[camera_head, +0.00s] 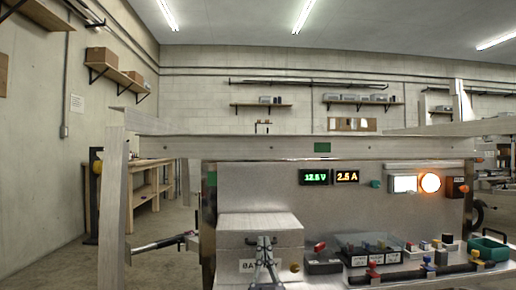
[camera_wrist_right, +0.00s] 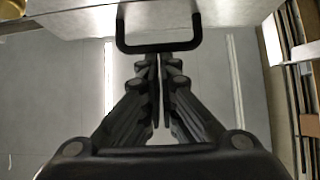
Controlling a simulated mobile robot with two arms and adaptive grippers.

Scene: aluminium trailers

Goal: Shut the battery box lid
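The battery box (camera_head: 230,267) is a silver metal box with a partly hidden label on its front. Its lid (camera_head: 258,221) lies about level on top; I cannot tell whether it is fully down. A dark handle is on the lid's front, and the black U-shaped handle (camera_wrist_right: 158,47) shows in the right wrist view. My right gripper (camera_head: 264,243) is in front of the box, with its fingers together. In the right wrist view its fingertips (camera_wrist_right: 158,62) are at the handle bar, with nothing seen between them; contact is unclear. My left gripper is not clearly in view.
Right of the box are a black fuse tray (camera_head: 368,248), several coloured terminals, and a green bin (camera_head: 487,250). Behind stands a metal panel with a green voltage display (camera_head: 314,177) and a lit orange lamp (camera_head: 430,183). A trailer rail (camera_head: 300,147) crosses above.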

